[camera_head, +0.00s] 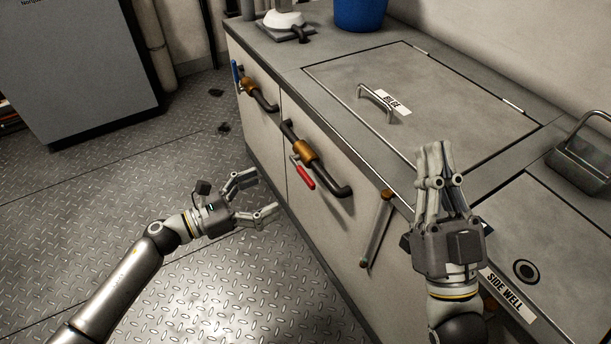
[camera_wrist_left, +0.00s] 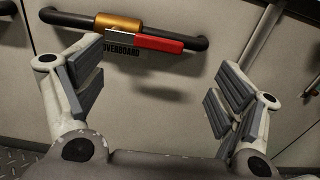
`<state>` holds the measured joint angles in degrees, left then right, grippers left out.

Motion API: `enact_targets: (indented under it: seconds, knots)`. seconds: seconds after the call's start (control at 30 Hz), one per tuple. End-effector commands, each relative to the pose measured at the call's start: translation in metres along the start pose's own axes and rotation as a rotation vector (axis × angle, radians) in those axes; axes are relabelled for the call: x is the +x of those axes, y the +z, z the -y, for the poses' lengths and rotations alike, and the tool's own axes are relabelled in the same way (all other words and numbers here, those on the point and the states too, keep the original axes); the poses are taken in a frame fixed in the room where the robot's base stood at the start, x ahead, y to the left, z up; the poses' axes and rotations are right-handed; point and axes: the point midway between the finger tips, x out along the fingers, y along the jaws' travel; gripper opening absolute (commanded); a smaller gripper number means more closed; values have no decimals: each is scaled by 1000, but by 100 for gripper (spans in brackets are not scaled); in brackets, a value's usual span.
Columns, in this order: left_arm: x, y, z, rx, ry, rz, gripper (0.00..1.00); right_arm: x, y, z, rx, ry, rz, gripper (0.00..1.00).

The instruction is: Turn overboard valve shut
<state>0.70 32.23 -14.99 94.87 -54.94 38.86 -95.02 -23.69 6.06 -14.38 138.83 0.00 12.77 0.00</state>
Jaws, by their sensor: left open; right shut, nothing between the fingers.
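The overboard valve is a brass body (camera_head: 305,151) on a dark pipe fixed to the cabinet front, with a red lever handle (camera_head: 303,173). In the left wrist view the brass body (camera_wrist_left: 119,23) and the red handle (camera_wrist_left: 158,43) show above an OVERBOARD label (camera_wrist_left: 121,51), partly covered by the handle. The handle lies roughly along the pipe there. My left gripper (camera_head: 266,196) is open and empty, to the left of the handle and apart from it. My right gripper (camera_head: 434,150) is shut and empty above the counter top at the right.
Another brass valve (camera_head: 248,86) with a blue handle (camera_head: 236,72) is on the same cabinet front, further back. A lever with a brass pivot (camera_head: 386,196) hangs to the right. The BILGE hatch (camera_head: 450,95) is closed.

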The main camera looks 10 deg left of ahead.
Motion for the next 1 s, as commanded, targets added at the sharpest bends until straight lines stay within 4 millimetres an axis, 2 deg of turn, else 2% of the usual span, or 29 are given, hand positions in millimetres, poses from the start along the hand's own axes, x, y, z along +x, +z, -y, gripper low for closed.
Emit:
enact_targets:
  seconds: [0.3, 0.5, 0.9, 1.0]
  knots:
    - [62, 1, 0, 0, 0, 4, 88, -2, -17, 2, 5, -4, -100, 0]
    - [86, 0, 0, -1, 1, 1, 88, -3, -27, 3, 7, -6, -152, 0]
    - [94, 0, 0, -2, 1, 1, 88, -4, -30, 3, 8, -6, -170, 0]
    - [94, 0, 0, -2, 1, 1, 76, -4, -30, 3, 8, -6, -170, 0]
